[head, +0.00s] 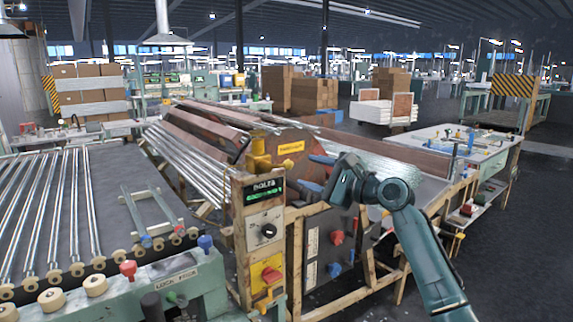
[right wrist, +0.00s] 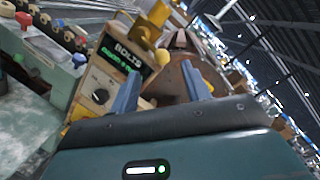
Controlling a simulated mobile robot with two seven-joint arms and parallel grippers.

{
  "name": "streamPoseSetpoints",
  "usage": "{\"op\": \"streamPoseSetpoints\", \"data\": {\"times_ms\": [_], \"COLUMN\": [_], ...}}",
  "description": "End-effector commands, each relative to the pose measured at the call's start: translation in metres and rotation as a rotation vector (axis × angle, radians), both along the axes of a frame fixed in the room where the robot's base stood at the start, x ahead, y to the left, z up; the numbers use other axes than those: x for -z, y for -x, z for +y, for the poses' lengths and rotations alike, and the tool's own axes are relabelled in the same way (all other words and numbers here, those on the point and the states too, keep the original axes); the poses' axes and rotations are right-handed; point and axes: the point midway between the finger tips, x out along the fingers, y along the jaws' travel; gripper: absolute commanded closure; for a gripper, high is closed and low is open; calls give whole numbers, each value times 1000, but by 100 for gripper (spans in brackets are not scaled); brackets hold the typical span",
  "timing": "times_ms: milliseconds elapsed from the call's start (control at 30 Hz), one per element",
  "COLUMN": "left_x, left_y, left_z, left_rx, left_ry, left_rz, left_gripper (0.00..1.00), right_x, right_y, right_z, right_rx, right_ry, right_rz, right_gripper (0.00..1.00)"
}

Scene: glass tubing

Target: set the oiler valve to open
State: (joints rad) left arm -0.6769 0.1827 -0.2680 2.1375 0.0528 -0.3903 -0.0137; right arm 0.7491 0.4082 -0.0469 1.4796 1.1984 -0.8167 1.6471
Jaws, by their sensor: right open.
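No label marks the oiler valve, so I cannot tell for sure which fitting it is. A yellow fitting (head: 258,163) stands on top of the wooden control post, and it also shows in the right wrist view (right wrist: 146,32). Below it the post has a lit display (head: 265,190), a black dial (head: 268,230) and a red handle on a yellow plate (head: 271,274). My right gripper (head: 315,173) is open and empty, right of the post with its blue fingers pointing left. In the right wrist view its fingers (right wrist: 162,90) are apart, with the post beyond them.
A grey cabinet right of the post carries a red knob (head: 337,237) and a blue knob (head: 333,270). A bench with glass tubes (head: 60,210) fills the left. A machine with sloping tubes (head: 185,160) stands behind. Dark floor (head: 510,260) is free at right.

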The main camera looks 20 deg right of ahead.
Motion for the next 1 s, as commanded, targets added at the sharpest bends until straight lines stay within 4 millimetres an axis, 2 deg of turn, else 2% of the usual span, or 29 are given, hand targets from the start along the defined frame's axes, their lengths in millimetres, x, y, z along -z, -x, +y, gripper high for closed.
{"op": "streamPoseSetpoints", "data": {"times_ms": [200,400,600,867,1000], "left_x": [-2,-1,-1,-1,-1], "left_y": [0,0,-1,-1,-1], "left_z": [2,3,3,3,3], "left_rx": [2,2,2,2,2], "left_ry": [-13,-19,-20,-19,-19], "left_rz": [2,2,2,1,1], "left_gripper": [45,45,45,45,45], "right_x": [-1,-1,0,1,1], "right_y": [-40,-62,-70,-71,-71], "right_z": [25,38,43,44,44], "right_rx": [-1,-1,1,1,1], "right_ry": [-1,0,3,3,3], "right_rz": [0,-1,-1,-1,-1], "right_gripper": [53,53,53,53,64]}}
